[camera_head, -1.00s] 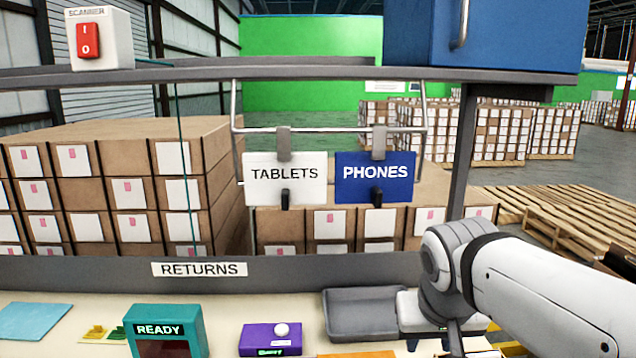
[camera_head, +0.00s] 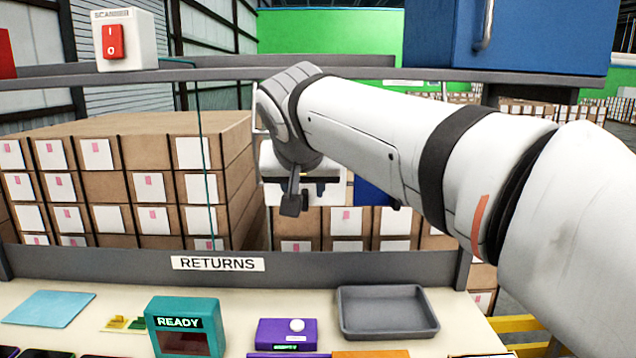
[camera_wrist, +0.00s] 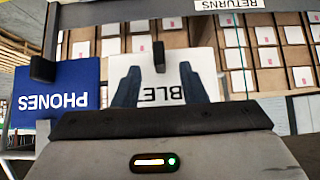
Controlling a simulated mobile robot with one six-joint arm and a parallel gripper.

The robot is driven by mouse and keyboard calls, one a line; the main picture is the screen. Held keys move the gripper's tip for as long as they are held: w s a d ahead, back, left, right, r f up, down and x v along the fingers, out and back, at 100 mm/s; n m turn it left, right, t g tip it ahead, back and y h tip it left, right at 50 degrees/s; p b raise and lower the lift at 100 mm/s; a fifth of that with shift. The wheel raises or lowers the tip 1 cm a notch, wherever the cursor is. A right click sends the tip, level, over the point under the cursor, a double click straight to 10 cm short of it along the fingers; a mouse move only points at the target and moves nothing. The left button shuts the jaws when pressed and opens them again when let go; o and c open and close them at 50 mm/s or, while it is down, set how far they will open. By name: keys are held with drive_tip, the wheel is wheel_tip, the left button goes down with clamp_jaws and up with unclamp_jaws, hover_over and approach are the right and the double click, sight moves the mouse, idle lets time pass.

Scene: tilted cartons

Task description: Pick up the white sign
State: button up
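The white sign (camera_wrist: 190,62), lettered TABLETS, hangs next to the blue PHONES sign (camera_wrist: 58,93). In the wrist view it appears upside down, straight ahead of my gripper (camera_wrist: 160,70). The two dark fingers are apart and open. The sign's black handle (camera_wrist: 159,56) shows in the gap between the fingertips; I cannot tell whether they touch it. In the head view my arm covers much of the white sign (camera_head: 335,193) and most of the blue sign (camera_head: 371,193).
The rail (camera_head: 215,75) runs above the signs, with a blue cabinet (camera_head: 540,38) over it. The RETURNS beam (camera_head: 120,264) lies below. A grey tray (camera_head: 388,333), purple device (camera_head: 268,333) and teal READY box (camera_head: 158,334) stand on the bench. Stacked cartons (camera_head: 105,185) fill the background.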

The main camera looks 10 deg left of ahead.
sight(304, 194)
drive_tip(key=shift+x, duration=1.55)
drive_tip(key=shift+c, duration=0.4)
clamp_jaws()
